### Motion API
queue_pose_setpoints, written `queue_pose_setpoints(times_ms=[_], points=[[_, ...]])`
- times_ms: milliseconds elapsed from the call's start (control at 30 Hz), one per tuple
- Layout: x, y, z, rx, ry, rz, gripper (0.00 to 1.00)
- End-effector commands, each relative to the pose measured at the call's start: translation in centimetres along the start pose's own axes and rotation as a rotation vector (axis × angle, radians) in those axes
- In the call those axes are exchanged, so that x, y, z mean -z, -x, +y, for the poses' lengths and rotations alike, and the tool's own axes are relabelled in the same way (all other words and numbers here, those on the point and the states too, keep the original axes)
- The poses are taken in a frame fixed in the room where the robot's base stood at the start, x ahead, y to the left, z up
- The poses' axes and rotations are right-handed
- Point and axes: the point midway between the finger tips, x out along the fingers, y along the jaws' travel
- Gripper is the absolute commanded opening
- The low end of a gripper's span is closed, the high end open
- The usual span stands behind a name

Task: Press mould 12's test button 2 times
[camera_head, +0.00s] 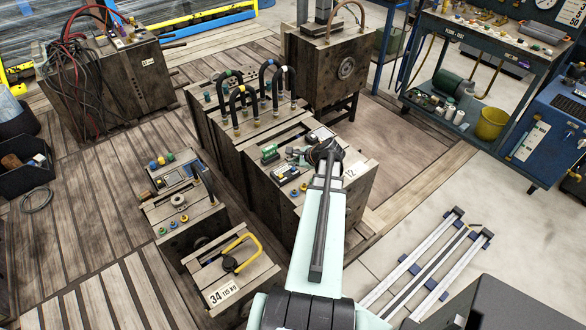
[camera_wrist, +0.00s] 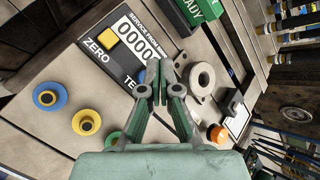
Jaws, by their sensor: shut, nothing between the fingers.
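Mould 12 (camera_head: 268,202) is a weathered wooden-looking block in the middle of the head view, with its "12" label (camera_head: 349,173) on the right edge. On its top lies a dark counter panel (camera_head: 285,172). In the wrist view the panel (camera_wrist: 122,60) shows a row of zeros, the word "ZERO" beside a yellow square button (camera_wrist: 107,39), and lettering beginning "TE". My gripper (camera_wrist: 159,70) is shut and empty over the panel. Whether it touches cannot be told.
A green "READY" box (camera_wrist: 207,12), a grey ring fitting (camera_wrist: 201,79), an orange knob (camera_wrist: 217,134) and blue (camera_wrist: 47,96) and yellow (camera_wrist: 86,122) fittings surround the panel. Mould 34 (camera_head: 222,296) stands front left. Looped hoses (camera_head: 262,75) rise behind mould 12.

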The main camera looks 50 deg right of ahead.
Motion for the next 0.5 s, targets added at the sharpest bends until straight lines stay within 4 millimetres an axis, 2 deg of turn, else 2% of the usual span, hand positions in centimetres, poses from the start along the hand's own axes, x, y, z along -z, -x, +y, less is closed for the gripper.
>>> queue_pose_setpoints(times_ms=[500], points=[[0.44, -0.62, 0.46, 0.0, 0.0, 0.0, 0.0]])
